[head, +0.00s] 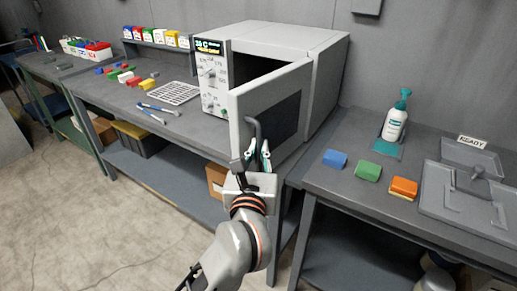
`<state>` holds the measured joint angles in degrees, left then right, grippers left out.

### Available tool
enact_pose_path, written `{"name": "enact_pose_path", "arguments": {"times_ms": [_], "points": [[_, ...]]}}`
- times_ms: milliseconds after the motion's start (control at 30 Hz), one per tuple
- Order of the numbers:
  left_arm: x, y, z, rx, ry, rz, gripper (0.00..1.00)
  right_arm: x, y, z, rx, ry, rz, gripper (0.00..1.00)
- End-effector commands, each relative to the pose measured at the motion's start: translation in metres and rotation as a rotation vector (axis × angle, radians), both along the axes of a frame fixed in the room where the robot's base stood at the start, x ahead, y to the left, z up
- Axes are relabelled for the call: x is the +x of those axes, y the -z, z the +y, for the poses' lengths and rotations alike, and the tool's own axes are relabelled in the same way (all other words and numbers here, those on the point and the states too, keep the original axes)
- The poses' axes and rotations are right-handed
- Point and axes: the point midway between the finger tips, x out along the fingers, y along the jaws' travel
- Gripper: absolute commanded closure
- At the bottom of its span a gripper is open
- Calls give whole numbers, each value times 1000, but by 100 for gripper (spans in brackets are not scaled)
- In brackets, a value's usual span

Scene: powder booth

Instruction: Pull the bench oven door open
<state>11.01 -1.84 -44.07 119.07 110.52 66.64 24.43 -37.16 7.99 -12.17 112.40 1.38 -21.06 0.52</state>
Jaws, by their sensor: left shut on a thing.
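The bench oven (325,70) is a light grey box on the bench, with a control panel and green display on its left front. Its door (240,112) stands partly open, swung out toward me with a dark window in it, and a dark gap shows into the oven behind it. A dark bent handle (255,126) sits on the door's outer face. My left gripper (258,160) is at the handle's lower part and shut on it. The fingertips partly hide the contact. My right gripper is not in view.
A pump bottle (394,122) and blue (335,159), green (368,171) and orange (404,187) blocks are on the right bench. A white rack (174,93) and blue-handled tools (155,109) lie left of the oven. The floor at left is clear.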

Motion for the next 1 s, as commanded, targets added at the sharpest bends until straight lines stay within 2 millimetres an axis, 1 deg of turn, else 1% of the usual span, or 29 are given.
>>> {"name": "enact_pose_path", "arguments": {"times_ms": [200, 233, 267, 300, 567, 667, 767, 1000], "points": [[0, 0, 0, 0, -1, -1, 100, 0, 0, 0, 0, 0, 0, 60], [0, 0, 0, 0, -1, -1, 86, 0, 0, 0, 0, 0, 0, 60], [0, 0, 0, 0, -1, -1, 79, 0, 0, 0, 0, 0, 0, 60], [0, 0, 0, 0, -1, -1, 75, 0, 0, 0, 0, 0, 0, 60], [0, 0, 0, 0, 0, 0, 75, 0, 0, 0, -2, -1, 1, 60], [-4, 0, 0, -1, 0, 1, 75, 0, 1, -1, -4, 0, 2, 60], [-15, 1, 1, -2, 0, 2, 75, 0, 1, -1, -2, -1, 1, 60], [-54, 1, 3, -3, 1, 2, 75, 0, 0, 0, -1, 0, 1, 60]]}}
